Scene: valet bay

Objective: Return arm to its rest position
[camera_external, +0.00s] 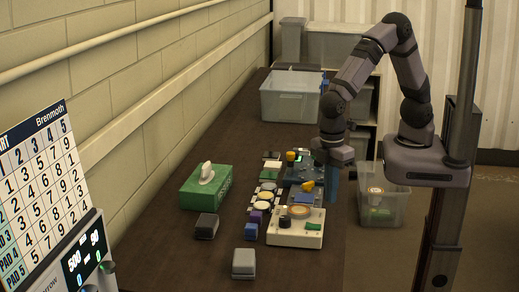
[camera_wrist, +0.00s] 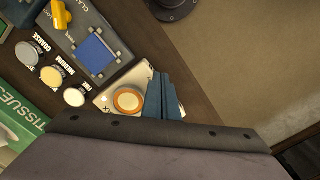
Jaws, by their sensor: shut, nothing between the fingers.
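My arm rises from its mount at the right of the external view, bends over at the top and hangs down at the table's right edge. My gripper (camera_external: 333,184) points down there, beside the row of devices. In the wrist view its blue fingers (camera_wrist: 163,82) are together with nothing between them. Behind them lies a cream device with an orange-ringed round pad (camera_wrist: 128,100), partly hidden by the fingers. The gripper appears apart from everything; its exact height over the table is hard to tell.
The dark table (camera_external: 160,262) bears a green tissue box (camera_external: 205,188), a cream device (camera_external: 295,238), a blue device (camera_external: 305,170) and small dark blocks. A clear bin (camera_external: 290,105) stands at the back. Another bin (camera_external: 383,208) sits below the table's right edge. The table's front is mostly bare.

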